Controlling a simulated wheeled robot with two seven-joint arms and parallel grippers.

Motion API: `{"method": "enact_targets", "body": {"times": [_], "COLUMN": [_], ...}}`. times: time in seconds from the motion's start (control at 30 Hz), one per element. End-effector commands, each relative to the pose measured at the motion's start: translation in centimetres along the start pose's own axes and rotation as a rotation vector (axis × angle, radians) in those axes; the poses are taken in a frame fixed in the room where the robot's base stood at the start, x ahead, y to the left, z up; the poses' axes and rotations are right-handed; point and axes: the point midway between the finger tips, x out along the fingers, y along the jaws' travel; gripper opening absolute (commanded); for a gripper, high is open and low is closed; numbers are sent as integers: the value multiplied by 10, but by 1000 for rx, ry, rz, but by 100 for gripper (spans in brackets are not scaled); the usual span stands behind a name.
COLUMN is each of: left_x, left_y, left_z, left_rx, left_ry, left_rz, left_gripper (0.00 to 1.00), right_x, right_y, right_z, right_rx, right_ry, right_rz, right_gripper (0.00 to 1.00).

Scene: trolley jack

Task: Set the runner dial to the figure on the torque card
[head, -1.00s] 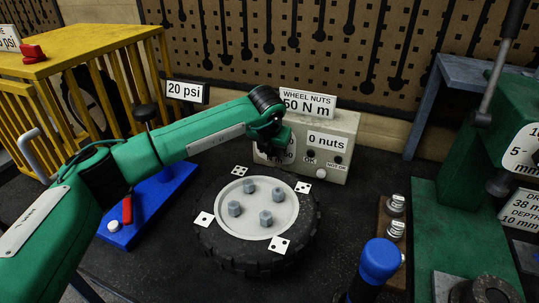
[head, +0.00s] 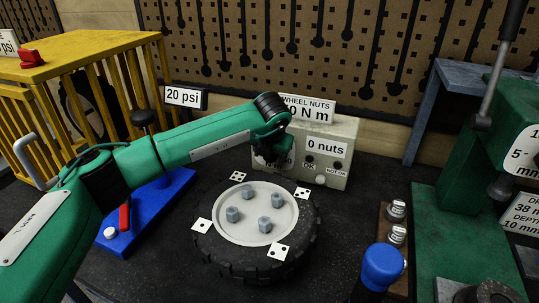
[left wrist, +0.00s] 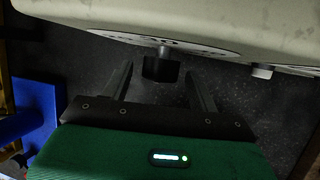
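The torque card (head: 312,108) stands behind the control box and reads "WHEEL NUTS"; its figure ends in 0 N m, with its left part hidden by my arm. The pale control box (head: 338,165) shows "0 nuts" and OK / NOT OK marks. Its round dial face is mostly hidden behind my left gripper in the head view. In the left wrist view, the black dial knob (left wrist: 160,68) sits between the spread fingers of my left gripper (left wrist: 162,76), with gaps showing on both sides. The pointer setting is unreadable. My right gripper is out of view.
A tyre (head: 230,258) with several nuts on its hub lies in front of the box. A blue plate (head: 150,212) lies left, beside a yellow cage (head: 85,55). A blue-topped post (head: 382,264) and a green press (head: 460,245) stand right.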

Motion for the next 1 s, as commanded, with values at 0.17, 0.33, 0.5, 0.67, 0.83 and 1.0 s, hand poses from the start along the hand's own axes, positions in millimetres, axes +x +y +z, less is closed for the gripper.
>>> {"method": "enact_targets", "body": {"times": [0.17, 0.33, 0.5, 0.67, 0.83, 1.0], "left_x": [-3, -25, -65, -100, -126, -136], "left_y": [0, 0, 0, 0, 0, 0], "left_z": [0, 0, 0, 0, 0, 0], "left_rx": [0, 1, 1, 1, 0, 0], "left_ry": [-1, -4, -5, -3, -2, 0], "left_rz": [-1, -1, 0, 0, 0, 1], "left_gripper": [60, 60, 60, 60, 60, 60], "right_x": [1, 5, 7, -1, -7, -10], "right_y": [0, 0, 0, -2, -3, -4], "right_z": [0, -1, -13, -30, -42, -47], "right_rx": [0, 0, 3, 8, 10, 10], "right_ry": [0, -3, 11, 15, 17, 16], "right_rz": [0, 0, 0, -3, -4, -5], "right_gripper": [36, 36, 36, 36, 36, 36]}}
